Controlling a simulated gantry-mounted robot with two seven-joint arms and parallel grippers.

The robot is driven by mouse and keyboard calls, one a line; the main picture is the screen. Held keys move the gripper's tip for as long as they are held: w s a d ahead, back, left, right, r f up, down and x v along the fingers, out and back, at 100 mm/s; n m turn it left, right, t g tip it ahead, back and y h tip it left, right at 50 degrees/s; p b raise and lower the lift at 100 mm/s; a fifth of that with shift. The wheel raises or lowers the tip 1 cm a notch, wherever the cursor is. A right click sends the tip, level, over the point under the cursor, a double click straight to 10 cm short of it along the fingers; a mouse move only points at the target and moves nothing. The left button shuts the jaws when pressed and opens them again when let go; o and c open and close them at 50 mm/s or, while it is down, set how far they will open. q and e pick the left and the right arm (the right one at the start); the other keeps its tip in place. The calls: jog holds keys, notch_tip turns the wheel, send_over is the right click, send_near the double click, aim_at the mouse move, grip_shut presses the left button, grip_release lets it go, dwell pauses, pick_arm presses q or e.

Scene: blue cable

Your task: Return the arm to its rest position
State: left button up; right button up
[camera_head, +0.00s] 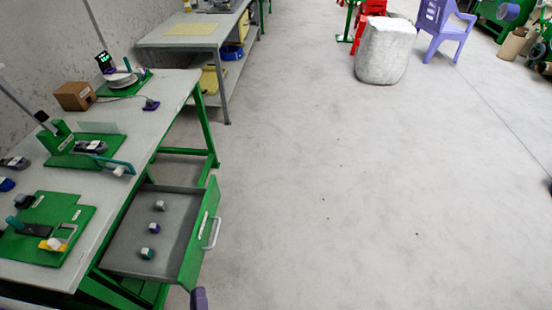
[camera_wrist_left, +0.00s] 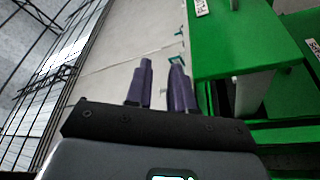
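My left gripper (camera_wrist_left: 161,62) shows in the left wrist view as two purple fingers with a gap between them. Nothing is visible between the fingers. In the head view only a purple part of my left gripper (camera_head: 198,298) shows at the bottom edge, just beyond the front corner of the open drawer. My right gripper is in neither view. No blue cable can be made out clearly.
A workbench (camera_head: 170,95) with several green fixtures stands at the left. Its green-fronted drawer (camera_head: 200,240) is pulled out and holds small cubes. A second bench (camera_head: 180,38) stands behind. The floor to the right is clear up to a grey-white pouf (camera_head: 384,52) and a purple chair (camera_head: 443,25).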

pick_arm(q)
jog(key=w+a+r+m+g+h+p, duration=0.25)
jog(key=r+m+g+h+p, duration=0.3)
jog(key=r, duration=0.65)
jog(key=s+f+m+g+p, duration=0.2)
jog(key=s+m+g, duration=0.8)
jog(key=s+g, duration=0.15)
jog(key=w+d+r+p+v, duration=0.1)
jog(key=w+p+v, duration=0.2)
jog(key=p+v, duration=0.95)
jog(key=w+d+p+v, duration=0.1)
jog(key=w+p+v, duration=0.1)
jog(key=p+v, duration=1.05)
jog(key=w+d+r+p+v, duration=0.1)
jog(key=w+p+v, duration=0.2)
jog(key=p+v, duration=0.95)
notch_tip(320, 180, down, 68)
jog(key=b, duration=6.6)
jog(key=shift+d+r+t+y, duration=0.2)
jog(key=shift+d+t+y, duration=0.15)
jog(key=shift+t, duration=0.05)
jog(key=shift+s, duration=0.1)
